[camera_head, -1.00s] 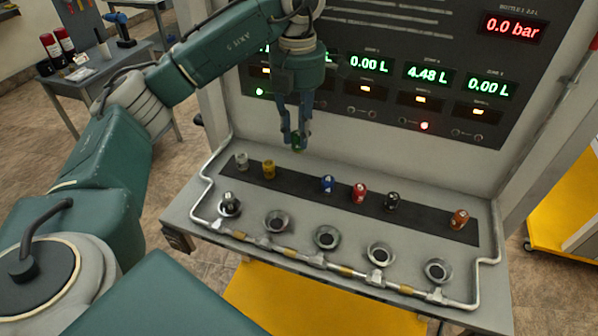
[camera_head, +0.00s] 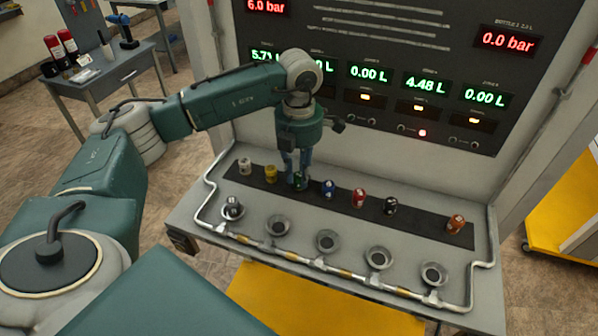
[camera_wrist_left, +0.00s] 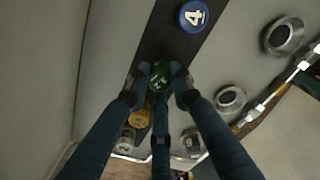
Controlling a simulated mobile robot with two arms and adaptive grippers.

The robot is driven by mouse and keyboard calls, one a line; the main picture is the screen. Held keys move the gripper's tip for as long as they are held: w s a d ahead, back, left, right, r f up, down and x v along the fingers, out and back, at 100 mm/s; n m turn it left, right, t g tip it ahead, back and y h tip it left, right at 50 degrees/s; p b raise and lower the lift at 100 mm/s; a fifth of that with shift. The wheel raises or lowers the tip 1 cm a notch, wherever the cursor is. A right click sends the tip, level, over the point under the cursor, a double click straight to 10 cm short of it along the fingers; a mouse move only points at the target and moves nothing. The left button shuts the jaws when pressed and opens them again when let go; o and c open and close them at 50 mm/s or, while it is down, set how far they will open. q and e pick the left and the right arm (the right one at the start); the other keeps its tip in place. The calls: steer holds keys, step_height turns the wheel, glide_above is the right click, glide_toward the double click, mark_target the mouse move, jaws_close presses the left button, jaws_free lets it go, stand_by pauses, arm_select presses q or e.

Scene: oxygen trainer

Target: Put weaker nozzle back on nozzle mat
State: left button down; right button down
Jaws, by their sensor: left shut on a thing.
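A green nozzle (camera_wrist_left: 160,76) is between the fingers of my left gripper (camera_head: 298,182). The nozzle also shows low between the fingertips in the head view (camera_head: 299,184). It is over the dark nozzle mat (camera_head: 424,219), in the gap between the yellow nozzle (camera_head: 270,174) and the blue nozzle (camera_head: 328,188). It appears upright and at about the height of its neighbours; I cannot tell whether its base touches the mat. The fingers partly hide it. My right gripper is not in view.
White (camera_head: 245,166), red (camera_head: 359,197), black (camera_head: 390,205) and orange (camera_head: 456,224) nozzles stand on the mat. In front are several round sockets (camera_head: 327,241), the leftmost with a nozzle (camera_head: 233,206), and a pipe. The display panel (camera_head: 400,60) rises behind.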

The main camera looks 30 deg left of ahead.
mark_target(300, 175)
arm_select(q)
steer(key=shift+f, duration=0.15)
steer(key=c, duration=1.5)
jaws_free()
steer(key=shift+r, duration=0.35)
step_height(300, 175, up, 6)
steer(key=shift+w+f+b, duration=0.1)
steer(key=shift+f+b, duration=0.1)
steer(key=shift+b, duration=1)
step_height(300, 175, up, 6)
steer(key=shift+r+b, duration=0.1)
steer(key=shift+b, duration=0.25)
